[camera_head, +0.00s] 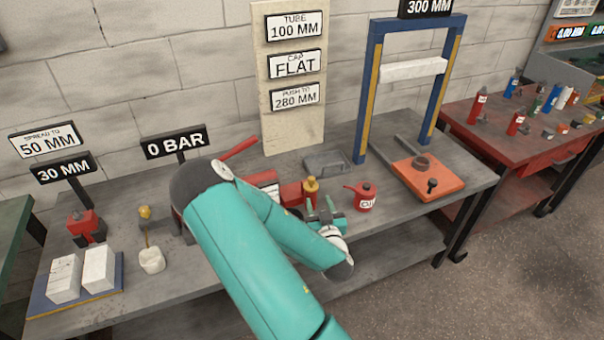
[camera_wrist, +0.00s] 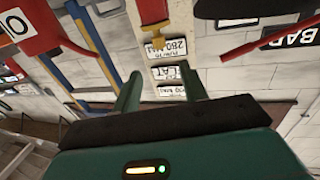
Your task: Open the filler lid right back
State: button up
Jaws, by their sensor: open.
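A red pump body (camera_head: 291,192) stands on the bench, with a brass-coloured fitting (camera_head: 312,184) upright at its right end. I take this fitting for the filler lid, but cannot be sure; no hinge shows. In the wrist view, which is upside down, the brass fitting (camera_wrist: 159,38) hangs from a red part (camera_wrist: 153,12), beyond my fingers. My gripper (camera_head: 325,208) is just in front of the fitting in the head view. In the wrist view my gripper (camera_wrist: 161,82) is open, with nothing between its fingers. My arm hides part of the pump.
A red oil can (camera_head: 362,197) stands close to the right of my gripper; it also shows in the wrist view (camera_wrist: 32,30). A red lever (camera_head: 238,149) rises behind my arm. A grey tray (camera_head: 327,163) lies behind. A blue press frame (camera_head: 366,105) stands at right.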

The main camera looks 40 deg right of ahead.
aim_at(312, 181)
jog(key=x, duration=1.3)
jog(key=shift+w+d+f, duration=0.1)
jog(key=shift+w+d, duration=0.1)
jog(key=shift+w, duration=0.05)
grip_shut()
